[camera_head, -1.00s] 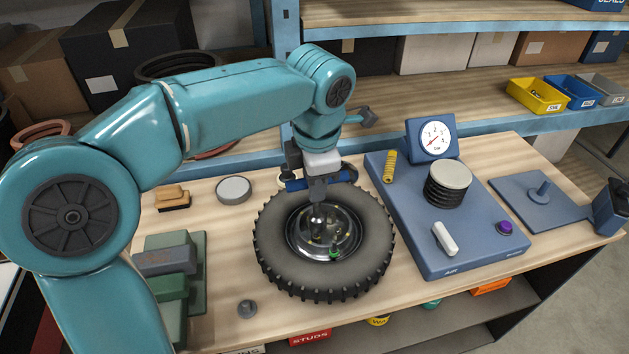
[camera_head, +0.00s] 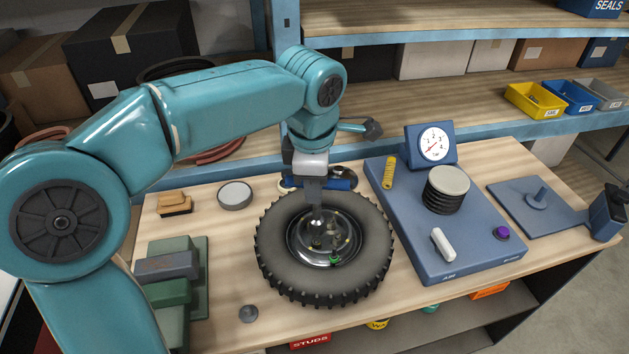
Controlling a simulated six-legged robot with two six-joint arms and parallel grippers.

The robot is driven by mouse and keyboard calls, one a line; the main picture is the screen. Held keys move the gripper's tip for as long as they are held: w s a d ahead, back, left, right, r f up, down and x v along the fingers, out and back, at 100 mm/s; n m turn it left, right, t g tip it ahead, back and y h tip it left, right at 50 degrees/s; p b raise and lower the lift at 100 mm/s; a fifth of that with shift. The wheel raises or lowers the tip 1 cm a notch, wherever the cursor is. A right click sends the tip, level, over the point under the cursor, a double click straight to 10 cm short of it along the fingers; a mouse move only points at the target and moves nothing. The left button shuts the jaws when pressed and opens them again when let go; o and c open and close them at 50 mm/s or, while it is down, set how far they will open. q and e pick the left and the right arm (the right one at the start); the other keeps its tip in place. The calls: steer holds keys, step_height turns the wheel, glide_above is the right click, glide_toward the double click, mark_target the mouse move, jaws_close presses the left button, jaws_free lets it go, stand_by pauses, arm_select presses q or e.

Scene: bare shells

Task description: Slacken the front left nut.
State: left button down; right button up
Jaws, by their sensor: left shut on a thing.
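A black tyre (camera_head: 374,252) lies flat on the bench around a shiny metal wheel hub (camera_head: 306,258). Small yellowish nuts or studs and one green piece (camera_head: 334,261) show on the hub. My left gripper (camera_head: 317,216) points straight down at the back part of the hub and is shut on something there. The gripper hides what it holds, so I cannot tell whether it is a nut. My right gripper does not show.
A blue panel (camera_head: 463,262) with a gauge (camera_head: 433,144), black bellows (camera_head: 444,195) and a white handle (camera_head: 443,244) stands right of the tyre. Green and grey blocks (camera_head: 165,268) lie left. A small grey knob (camera_head: 248,313) lies near the front edge.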

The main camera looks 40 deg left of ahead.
arm_select(q)
steer(key=m, duration=0.3)
steer(key=shift+m, duration=0.4)
steer(key=shift+m+h+p, duration=0.4)
steer(key=shift+m+p, duration=0.05)
steer(key=shift+m, duration=1.55)
steer(key=shift+f, duration=0.1)
steer(key=shift+f+b, duration=0.6)
steer(key=shift+f, duration=0.25)
steer(key=shift+f+b, duration=0.35)
steer(key=shift+f, duration=0.15)
